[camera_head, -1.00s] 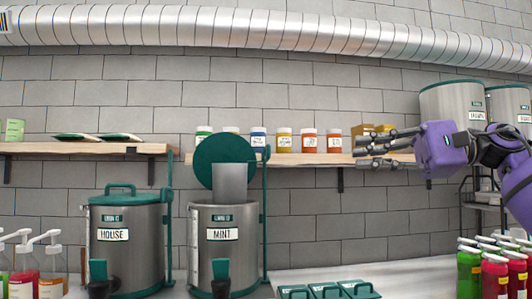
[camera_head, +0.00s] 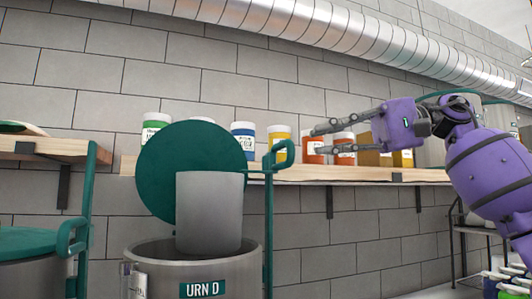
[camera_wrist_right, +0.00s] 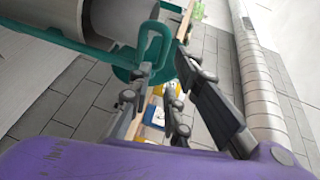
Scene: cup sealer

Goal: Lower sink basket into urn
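The open urn, labelled URN D (camera_head: 150,255), stands at the lower middle of the head view. Its round green lid (camera_head: 165,150) is tipped up behind the mouth. A plain grey cylinder, apparently the sink basket (camera_head: 209,212), stands upright above the mouth; its lower end is hidden by the rim. My right gripper (camera_head: 316,142) is open and empty, to the right of the basket and apart from it, with fingers pointing left. In the right wrist view the fingers (camera_wrist_right: 160,100) are spread, with the urn (camera_wrist_right: 45,15) at the upper left. My left gripper is not in view.
A green post with a looped handle (camera_head: 278,155) rises right of the urn. A wooden shelf (camera_head: 340,172) with several labelled jars runs behind. Another green-topped urn (camera_head: 30,242) is at left. Bottles (camera_head: 505,287) stand at lower right.

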